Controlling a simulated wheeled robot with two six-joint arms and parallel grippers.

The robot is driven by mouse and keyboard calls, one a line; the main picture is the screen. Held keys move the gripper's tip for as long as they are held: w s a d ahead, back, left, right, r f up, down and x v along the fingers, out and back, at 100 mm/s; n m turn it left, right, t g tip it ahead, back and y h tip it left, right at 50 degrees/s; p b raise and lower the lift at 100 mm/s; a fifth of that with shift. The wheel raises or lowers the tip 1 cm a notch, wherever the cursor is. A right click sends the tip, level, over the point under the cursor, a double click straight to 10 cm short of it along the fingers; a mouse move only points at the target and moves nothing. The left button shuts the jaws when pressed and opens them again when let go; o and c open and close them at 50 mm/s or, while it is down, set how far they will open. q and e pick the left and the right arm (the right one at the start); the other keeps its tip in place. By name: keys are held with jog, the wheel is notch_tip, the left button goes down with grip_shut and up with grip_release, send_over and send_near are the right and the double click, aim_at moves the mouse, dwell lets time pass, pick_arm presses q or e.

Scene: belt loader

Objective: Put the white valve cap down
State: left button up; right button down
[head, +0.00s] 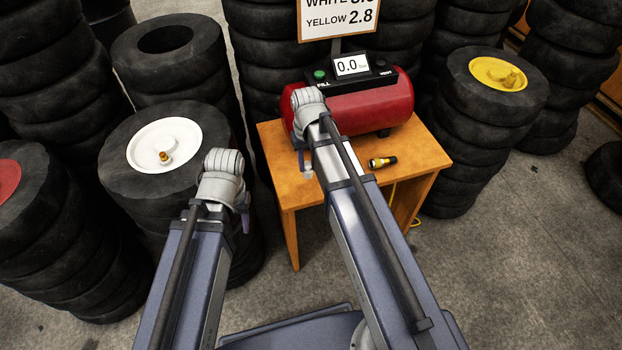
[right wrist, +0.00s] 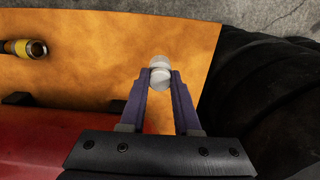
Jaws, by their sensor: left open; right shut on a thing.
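The white valve cap (right wrist: 160,76) is between the fingertips of my right gripper (right wrist: 160,80), which is shut on it above the wooden table (right wrist: 100,65). In the head view my right gripper (head: 304,166) is low at the left part of the table top (head: 345,185), partly hidden by its own wrist. I cannot tell whether the cap touches the table. My left gripper (head: 245,212) is open, mostly hidden behind its wrist, near the tyre stack with the white wheel (head: 185,140). That wheel has a bare brass-coloured valve (head: 165,158).
A red compressor tank (head: 385,105) with a gauge reading 0.0 (head: 352,65) fills the table's back. A black and yellow nozzle (head: 382,162) lies on the table's right part. A yellow-hubbed wheel (head: 497,75) tops a stack at right, a red-hubbed one (head: 8,180) at left.

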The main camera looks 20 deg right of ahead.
aim_at(308, 172)
jog(key=shift+f+b, duration=1.9)
jog(key=shift+f, duration=0.45)
jog(key=shift+f, duration=0.15)
jog(key=c, duration=0.6)
grip_release()
notch_tip(308, 172, up, 12)
jog(key=p, duration=1.2)
jog(key=shift+r, duration=0.25)
jog(key=s+a+n+h, duration=0.1)
jog(key=s+a+n, duration=0.2)
jog(key=s+a, duration=0.7)
jog(key=s, duration=0.4)
jog(key=shift+s+a, duration=0.15)
jog(key=shift+a, duration=0.15)
